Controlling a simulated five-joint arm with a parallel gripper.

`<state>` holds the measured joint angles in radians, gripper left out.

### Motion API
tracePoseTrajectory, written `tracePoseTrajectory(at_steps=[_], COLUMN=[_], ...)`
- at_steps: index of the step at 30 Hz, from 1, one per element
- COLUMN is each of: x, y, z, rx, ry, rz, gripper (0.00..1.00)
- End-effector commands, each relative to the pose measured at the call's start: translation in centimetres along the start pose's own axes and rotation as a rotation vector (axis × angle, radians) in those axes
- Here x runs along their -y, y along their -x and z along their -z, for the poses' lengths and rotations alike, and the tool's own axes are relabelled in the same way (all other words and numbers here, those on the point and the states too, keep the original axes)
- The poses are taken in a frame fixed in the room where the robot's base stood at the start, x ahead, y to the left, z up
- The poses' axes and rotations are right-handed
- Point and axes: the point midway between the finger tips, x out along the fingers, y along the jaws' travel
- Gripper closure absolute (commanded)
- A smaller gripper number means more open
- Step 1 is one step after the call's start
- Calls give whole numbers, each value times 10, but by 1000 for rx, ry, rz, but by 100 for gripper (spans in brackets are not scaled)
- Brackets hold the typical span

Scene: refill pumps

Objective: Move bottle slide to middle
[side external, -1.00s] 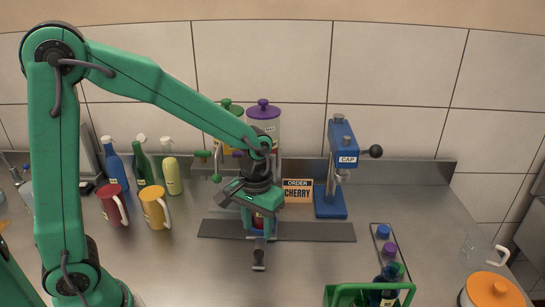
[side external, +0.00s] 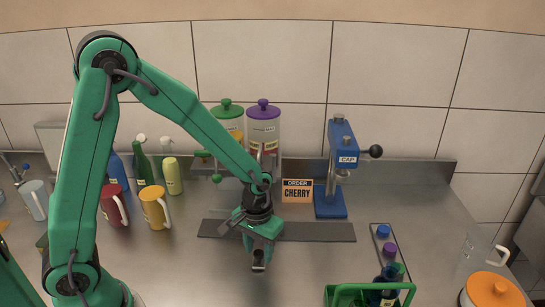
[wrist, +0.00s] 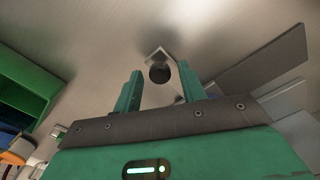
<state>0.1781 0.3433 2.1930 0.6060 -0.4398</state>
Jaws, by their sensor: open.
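The bottle slide is a dark flat rail (side external: 318,232) running left to right at the foot of the dispensers. A dark knob (side external: 258,266) on a short arm sticks out toward the front, left of the rail's middle. My gripper (side external: 260,248) is open and points down right above and behind this knob, hiding the carriage and anything on it. In the wrist view the round dark knob (wrist: 159,73) on a pale plate shows in the gap between the two green fingers (wrist: 160,90). I cannot tell whether the fingers touch it.
Pump jars with green (side external: 226,108) and purple (side external: 263,110) lids stand behind the rail. A blue CAP press (side external: 342,160) and CHERRY sign (side external: 297,191) are behind right. Mugs (side external: 153,208) stand left. A green crate (side external: 350,290) and cap tray (side external: 380,232) are front right.

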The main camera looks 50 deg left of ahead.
Motion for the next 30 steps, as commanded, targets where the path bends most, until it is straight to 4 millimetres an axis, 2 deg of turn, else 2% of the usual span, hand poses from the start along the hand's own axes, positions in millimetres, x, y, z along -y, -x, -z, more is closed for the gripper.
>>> tracePoseTrajectory(at_steps=[8,12,13,20,30], x=[0,0,0,-1,-16], y=[-1,0,0,0,0], z=[0,0,0,1,10], rx=[0,0,0,-1,-3], ry=[0,0,0,0,-2], rz=[0,0,0,0,-2], gripper=[59,87,90,90,90])
